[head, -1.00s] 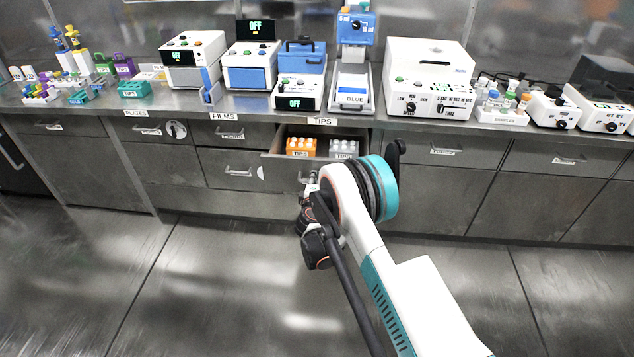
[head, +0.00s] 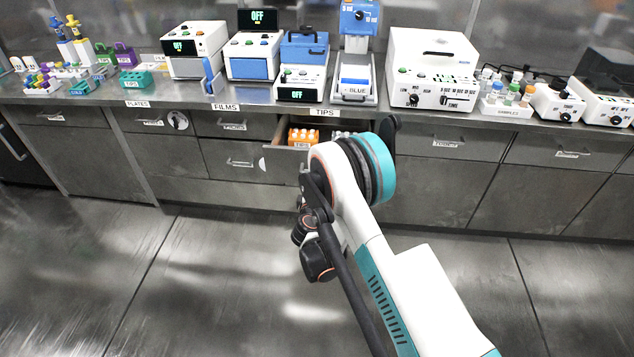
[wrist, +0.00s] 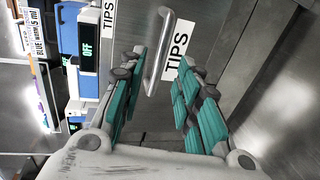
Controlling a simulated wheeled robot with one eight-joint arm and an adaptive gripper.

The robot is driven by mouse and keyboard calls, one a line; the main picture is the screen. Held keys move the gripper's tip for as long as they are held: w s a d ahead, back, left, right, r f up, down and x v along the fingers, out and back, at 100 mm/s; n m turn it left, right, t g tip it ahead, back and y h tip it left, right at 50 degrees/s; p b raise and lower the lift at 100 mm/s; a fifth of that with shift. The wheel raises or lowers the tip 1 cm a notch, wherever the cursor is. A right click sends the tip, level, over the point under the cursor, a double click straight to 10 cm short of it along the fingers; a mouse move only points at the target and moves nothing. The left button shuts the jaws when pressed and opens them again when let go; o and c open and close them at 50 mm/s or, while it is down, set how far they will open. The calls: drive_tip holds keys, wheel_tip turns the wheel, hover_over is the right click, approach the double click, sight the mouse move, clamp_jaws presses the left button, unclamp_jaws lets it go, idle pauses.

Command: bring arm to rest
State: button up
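My gripper (wrist: 158,100) is open and empty in the wrist view, its two teal-padded fingers spread wide. The metal handle (wrist: 160,50) of the TIPS drawer shows between and beyond the fingers; I see no contact. In the head view my arm reaches toward the drawer, and its elbow hides the gripper. The TIPS drawer (head: 287,165) is pulled out, with an orange tip box (head: 303,136) inside at left and a grey one (head: 341,134) partly hidden by my arm.
The counter (head: 225,98) above carries several machines, with a white box with knobs (head: 432,68) at centre right. Bottle racks (head: 505,103) stand to the right and coloured tube racks (head: 135,80) to the left. The other drawers and cabinets look closed. The floor (head: 220,290) in front is clear.

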idle(0.3)
drive_tip(key=w+d+r+m+g+h, duration=0.1)
drive_tip(key=d+r+m, duration=0.3)
drive_tip(key=r, duration=0.5)
drive_tip(key=d+r+m+g+h, duration=0.1)
drive_tip(key=d+r, duration=0.5)
drive_tip(key=r, duration=0.3)
drive_tip(key=s+d+r+m+g, duration=0.3)
drive_tip(key=s+d+r+m, duration=0.4)
drive_tip(key=s+d+r, duration=0.8)
drive_tip(key=s+d+f+m+g+y, duration=0.1)
drive_tip(key=s+m, duration=0.4)
drive_tip(key=s, duration=2.4)
drive_tip(key=g+y, duration=0.1)
drive_tip(key=g, duration=0.1)
drive_tip(key=shift+d+m+g+y, duration=0.3)
drive_tip(key=shift+d, duration=0.1)
